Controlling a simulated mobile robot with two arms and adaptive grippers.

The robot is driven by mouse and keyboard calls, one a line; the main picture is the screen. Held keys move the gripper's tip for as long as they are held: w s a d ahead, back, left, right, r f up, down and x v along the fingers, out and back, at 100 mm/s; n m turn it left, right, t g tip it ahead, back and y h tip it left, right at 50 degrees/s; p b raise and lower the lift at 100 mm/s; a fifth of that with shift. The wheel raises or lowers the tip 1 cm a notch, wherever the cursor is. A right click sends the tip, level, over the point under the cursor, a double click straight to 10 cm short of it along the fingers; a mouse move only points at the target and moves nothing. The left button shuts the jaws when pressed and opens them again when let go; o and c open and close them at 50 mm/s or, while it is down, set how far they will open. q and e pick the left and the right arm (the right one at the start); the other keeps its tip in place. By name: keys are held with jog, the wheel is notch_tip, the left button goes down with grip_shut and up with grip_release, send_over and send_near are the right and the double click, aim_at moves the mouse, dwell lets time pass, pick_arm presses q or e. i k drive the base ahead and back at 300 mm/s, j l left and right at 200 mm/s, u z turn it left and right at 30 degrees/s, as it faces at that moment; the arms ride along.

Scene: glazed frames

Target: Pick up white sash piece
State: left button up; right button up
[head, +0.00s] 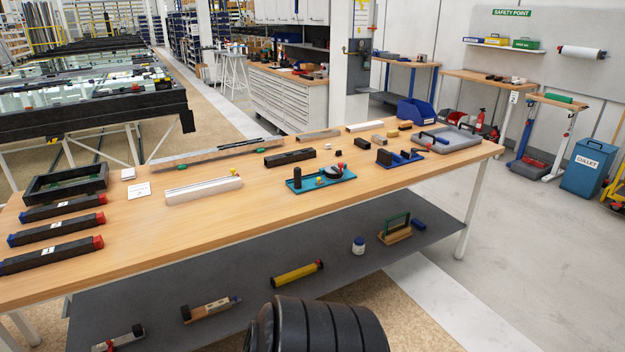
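A white sash piece (203,190) lies lengthwise on the wooden workbench (120,235), left of the middle. Neither of my grippers shows in the head view. A black ribbed part of my own body shows at the bottom edge, well apart from the white sash piece.
Black bars with red ends (60,230) and a black frame tray (65,183) lie left. A teal tray (320,181) with small parts sits right of the sash piece, a black bar (290,157) behind. The bench front is clear. A grey lower shelf (340,285) holds several tools.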

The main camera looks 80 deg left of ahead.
aim_at(216, 186)
jog(key=u, duration=3.45)
jog(key=i+z, duration=0.3)
jog(key=i, duration=0.3)
